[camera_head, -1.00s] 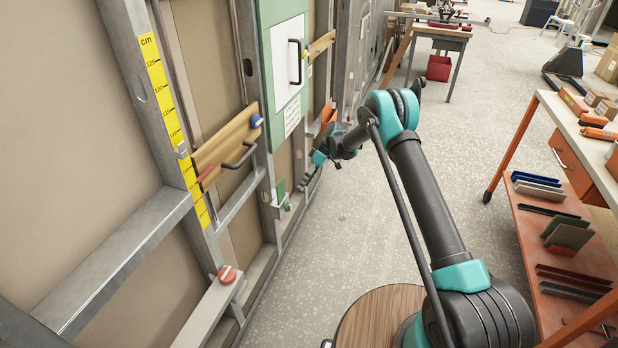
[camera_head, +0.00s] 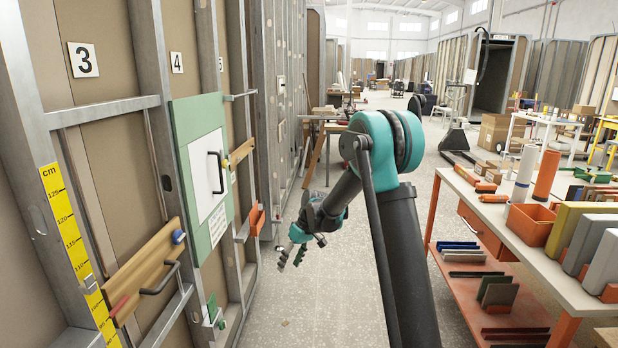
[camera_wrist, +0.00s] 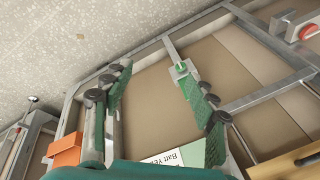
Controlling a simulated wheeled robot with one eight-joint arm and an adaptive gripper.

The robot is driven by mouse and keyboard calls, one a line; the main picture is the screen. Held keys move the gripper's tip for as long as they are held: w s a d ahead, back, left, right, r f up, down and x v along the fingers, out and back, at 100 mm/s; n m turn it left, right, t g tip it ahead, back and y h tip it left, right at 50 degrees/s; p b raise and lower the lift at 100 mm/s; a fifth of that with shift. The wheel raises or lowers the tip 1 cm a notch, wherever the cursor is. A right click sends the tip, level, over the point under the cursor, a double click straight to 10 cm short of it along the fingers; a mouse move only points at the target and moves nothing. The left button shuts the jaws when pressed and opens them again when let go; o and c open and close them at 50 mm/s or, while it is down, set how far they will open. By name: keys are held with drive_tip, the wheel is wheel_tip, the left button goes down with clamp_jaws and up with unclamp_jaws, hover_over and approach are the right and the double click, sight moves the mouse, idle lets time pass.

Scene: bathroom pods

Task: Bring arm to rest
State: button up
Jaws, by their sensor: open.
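My gripper (camera_head: 290,258) hangs at the end of my bent arm in the head view, over the floor and to the right of the framed wall. It points down and to the left. In the wrist view its two fingers (camera_wrist: 160,95) stand apart with nothing between them. Beyond the fingers are the wall's metal studs (camera_wrist: 275,98) and a small green-tipped bracket (camera_wrist: 182,68). The gripper does not appear to touch the wall.
A green panel with a white door (camera_head: 207,180) is on the wall at left. An orange holder (camera_head: 257,219) and a wooden rail (camera_head: 145,268) stick out from it. An orange-legged workbench (camera_head: 500,220) stands at right. The floor (camera_head: 320,310) between is clear.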

drive_tip(key=s+d+r+m+t+h, duration=0.1)
drive_tip(key=s+d+r+m+t, duration=0.15)
drive_tip(key=s+d, duration=0.75)
drive_tip(key=s+d+r+m+t+h, duration=0.1)
drive_tip(key=s+d+r+m+h, duration=0.2)
drive_tip(key=s+d, duration=0.7)
drive_tip(key=s+d+f+m+t, duration=0.1)
drive_tip(key=s+d+f+m, duration=0.2)
drive_tip(key=s, duration=0.6)
drive_tip(key=d, duration=0.2)
drive_tip(key=shift+s+d+m, duration=0.35)
drive_tip(key=shift+s, duration=0.05)
drive_tip(key=shift+f, duration=0.1)
